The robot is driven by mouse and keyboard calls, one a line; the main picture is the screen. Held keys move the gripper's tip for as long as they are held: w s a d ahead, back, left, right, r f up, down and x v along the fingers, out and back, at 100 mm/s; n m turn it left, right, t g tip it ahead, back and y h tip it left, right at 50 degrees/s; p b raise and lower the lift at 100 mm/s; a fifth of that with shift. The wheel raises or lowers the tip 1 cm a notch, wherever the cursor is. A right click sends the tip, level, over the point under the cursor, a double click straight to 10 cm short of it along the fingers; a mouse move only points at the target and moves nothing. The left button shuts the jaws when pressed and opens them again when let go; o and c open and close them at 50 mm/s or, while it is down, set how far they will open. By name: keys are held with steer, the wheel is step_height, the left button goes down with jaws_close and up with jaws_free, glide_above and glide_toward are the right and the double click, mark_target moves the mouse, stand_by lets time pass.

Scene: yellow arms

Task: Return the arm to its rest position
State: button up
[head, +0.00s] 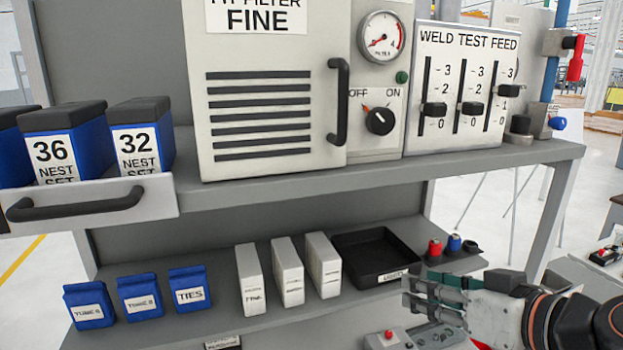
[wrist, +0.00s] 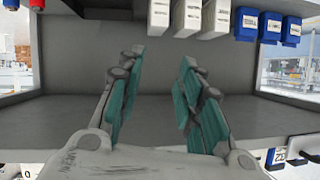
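My gripper (head: 425,302) is at the lower right of the head view, in front of the lower shelf and below the black tray. My arm reaches in from the right edge, with dark and orange rings behind the wrist. In the wrist view my gripper (wrist: 162,65) has its teal-padded fingers apart, with a clear gap and nothing between them. That view looks upside down, with the shelf goods at the top.
The lower shelf (head: 200,325) holds blue pouches (head: 140,296), white boxes (head: 287,270) and a black tray (head: 374,257). Above are the filter cabinet (head: 265,168) and slider panel (head: 455,140). A drawer (head: 90,212) with blue bins sticks out left.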

steer(key=s+d+f+m+g+h+b, duration=0.1)
steer(key=s+f+g+h+b, duration=0.1)
steer(key=f+b, duration=0.8)
steer(key=s+d+f+m+g+h+b, duration=0.1)
steer(key=f+b, duration=1)
steer(key=f, duration=1.5)
steer(key=m+g+h, duration=0.1)
steer(key=h, duration=0.1)
steer(key=shift+s+d+f+g+h, duration=0.2)
steer(key=shift+s+f+g+h, duration=0.1)
steer(key=shift+s+h, duration=0.1)
